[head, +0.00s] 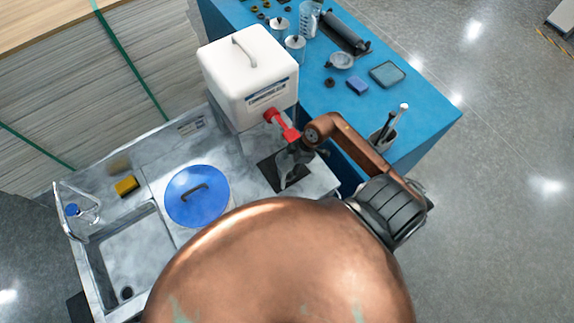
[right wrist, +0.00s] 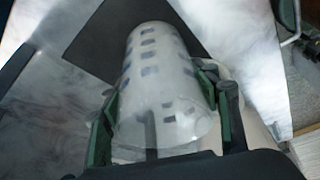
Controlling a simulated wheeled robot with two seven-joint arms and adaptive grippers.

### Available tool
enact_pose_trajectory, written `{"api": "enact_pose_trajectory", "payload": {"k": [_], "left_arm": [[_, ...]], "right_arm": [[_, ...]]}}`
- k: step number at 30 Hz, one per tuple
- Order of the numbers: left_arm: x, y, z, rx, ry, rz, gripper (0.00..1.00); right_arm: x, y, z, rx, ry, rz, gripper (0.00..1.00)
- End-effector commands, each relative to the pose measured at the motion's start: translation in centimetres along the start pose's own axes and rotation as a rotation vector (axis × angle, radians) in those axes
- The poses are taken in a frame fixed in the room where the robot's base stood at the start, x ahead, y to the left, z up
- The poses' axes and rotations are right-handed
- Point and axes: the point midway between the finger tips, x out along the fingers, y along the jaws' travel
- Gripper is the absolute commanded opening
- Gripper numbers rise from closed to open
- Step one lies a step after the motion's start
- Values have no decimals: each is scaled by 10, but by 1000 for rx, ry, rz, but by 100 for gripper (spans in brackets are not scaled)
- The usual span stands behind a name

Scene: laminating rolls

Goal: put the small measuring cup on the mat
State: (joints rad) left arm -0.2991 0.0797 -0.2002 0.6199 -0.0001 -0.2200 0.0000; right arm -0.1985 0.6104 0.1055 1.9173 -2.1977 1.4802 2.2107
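The small measuring cup (right wrist: 158,72) is translucent with dark printed marks. In the right wrist view it lies between the two fingers of my right gripper (right wrist: 160,98), which press on its sides. The black mat (right wrist: 92,47) shows behind the cup; I cannot tell whether the cup touches it. In the head view the mat (head: 268,177) lies on the counter below the white container's red tap, and my right gripper (head: 287,170) is over it, largely hiding the cup. My left gripper is not in view.
The white container (head: 245,80) with its red tap (head: 283,125) stands close behind my right gripper. A blue lid (head: 190,208), a yellow sponge (head: 126,186) and a sink (head: 130,255) are to the left. The blue table (head: 425,115) holds several tools and cups.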

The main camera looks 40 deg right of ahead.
Motion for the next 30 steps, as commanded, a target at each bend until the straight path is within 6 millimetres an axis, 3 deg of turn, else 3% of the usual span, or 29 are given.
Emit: {"api": "enact_pose_trajectory", "payload": {"k": [8,18,23,30], "left_arm": [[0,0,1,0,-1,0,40],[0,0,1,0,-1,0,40],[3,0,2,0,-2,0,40],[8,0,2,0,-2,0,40]], "right_arm": [[0,0,0,0,0,0,74],[-5,0,0,-1,-1,1,74],[-27,0,0,-2,-2,2,74],[-78,1,0,-3,-2,3,74]]}}
